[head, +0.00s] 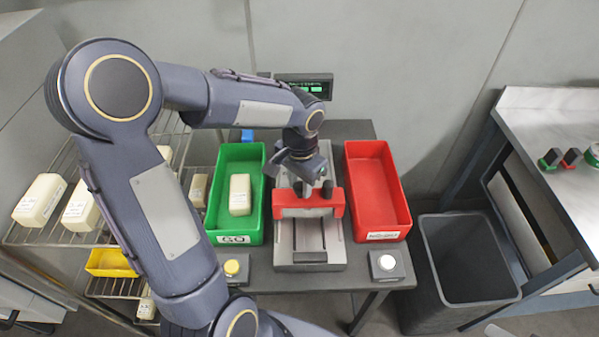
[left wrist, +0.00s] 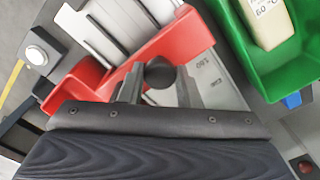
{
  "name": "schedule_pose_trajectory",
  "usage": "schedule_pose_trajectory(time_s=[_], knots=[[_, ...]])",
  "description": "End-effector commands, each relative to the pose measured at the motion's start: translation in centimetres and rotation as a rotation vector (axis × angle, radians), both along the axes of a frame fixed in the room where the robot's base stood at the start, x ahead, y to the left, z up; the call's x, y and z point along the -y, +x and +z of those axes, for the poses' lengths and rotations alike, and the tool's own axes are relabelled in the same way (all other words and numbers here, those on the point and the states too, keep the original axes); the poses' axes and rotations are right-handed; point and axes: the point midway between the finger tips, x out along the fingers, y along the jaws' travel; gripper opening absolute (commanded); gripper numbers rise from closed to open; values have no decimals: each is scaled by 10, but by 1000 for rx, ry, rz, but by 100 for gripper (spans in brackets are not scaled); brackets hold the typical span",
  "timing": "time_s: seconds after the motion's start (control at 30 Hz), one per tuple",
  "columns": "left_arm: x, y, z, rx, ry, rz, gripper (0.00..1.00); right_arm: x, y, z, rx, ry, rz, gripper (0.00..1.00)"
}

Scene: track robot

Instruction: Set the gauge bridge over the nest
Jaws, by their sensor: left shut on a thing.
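The gauge bridge (head: 309,203) is a red crosspiece with a raised block at each end and a dark round knob. It spans the grey metal fixture with the nest (head: 309,240) on the table's middle. My left gripper (head: 311,187) is above the bridge, shut on its knob. In the left wrist view the fingers (left wrist: 158,85) are on either side of the black knob (left wrist: 161,72), with the red bridge (left wrist: 185,38) beneath. Whether the bridge touches the fixture or hangs just above it I cannot tell. My right gripper is not in view.
A green bin (head: 222,217) labelled GO holds a pale block (head: 240,194). An empty red bin (head: 378,190) stands on the fixture's right. Button boxes with a yellow button (head: 232,267) and a white button (head: 387,262) sit in front. A grey waste bin (head: 465,265) stands right.

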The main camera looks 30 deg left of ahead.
Motion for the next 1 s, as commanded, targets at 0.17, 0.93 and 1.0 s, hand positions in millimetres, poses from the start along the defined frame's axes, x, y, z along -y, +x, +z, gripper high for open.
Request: schedule_pose_trajectory(time_s=[0.17, 0.93, 1.0], knots=[[6, -8, 0, 5, -3, 1, 0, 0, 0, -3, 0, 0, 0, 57], [6, -10, 0, 1, -2, 1, 52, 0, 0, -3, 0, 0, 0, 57], [6, -9, 4, 3, -2, 1, 52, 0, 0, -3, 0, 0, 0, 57]])
